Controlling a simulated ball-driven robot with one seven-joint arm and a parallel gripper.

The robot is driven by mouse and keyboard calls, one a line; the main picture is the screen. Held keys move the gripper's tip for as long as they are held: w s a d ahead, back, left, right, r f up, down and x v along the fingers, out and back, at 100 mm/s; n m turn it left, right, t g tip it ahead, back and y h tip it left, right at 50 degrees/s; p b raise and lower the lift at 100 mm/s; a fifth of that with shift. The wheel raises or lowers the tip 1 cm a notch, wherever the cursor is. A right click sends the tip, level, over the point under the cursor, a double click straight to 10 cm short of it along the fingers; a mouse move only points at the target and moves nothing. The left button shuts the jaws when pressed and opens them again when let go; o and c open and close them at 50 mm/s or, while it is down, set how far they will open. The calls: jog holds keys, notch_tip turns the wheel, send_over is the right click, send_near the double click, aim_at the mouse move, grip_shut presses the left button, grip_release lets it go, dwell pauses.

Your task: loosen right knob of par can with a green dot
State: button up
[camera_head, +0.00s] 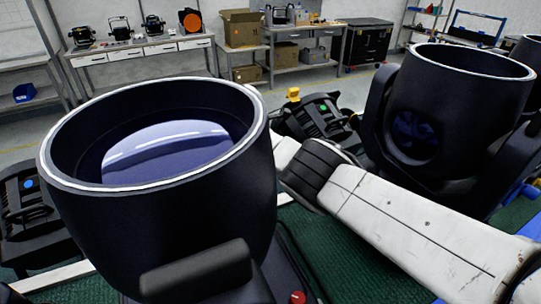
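A flat black par can (318,120) with a small green dot (322,108) on its top lies behind the large lamps, near the middle of the view. A yellow part (293,95) stands up at its far left corner. I cannot make out its right knob. My white arm reaches in from the lower right, and its far end passes behind the large lamp on the left. My gripper is hidden there, so its fingers do not show.
A large black moving-head lamp (190,215) fills the left foreground, and another (455,110) stands at right. A par can with a blue dot (28,184) lies far left. Green matting (335,250) shows between them. Workbenches and boxes stand along the back.

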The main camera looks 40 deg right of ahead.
jog(key=shift+d, duration=0.15)
jog(key=o, duration=1.1)
jog(key=shift+d, duration=0.1)
jog(key=shift+c, duration=0.2)
jog(key=shift+a+r+p, duration=0.3)
jog(key=shift+r, duration=0.2)
jog(key=v, duration=0.9)
jog(key=shift+r+p, duration=0.35)
jog(key=shift+p, duration=0.05)
jog(key=shift+a, duration=0.1)
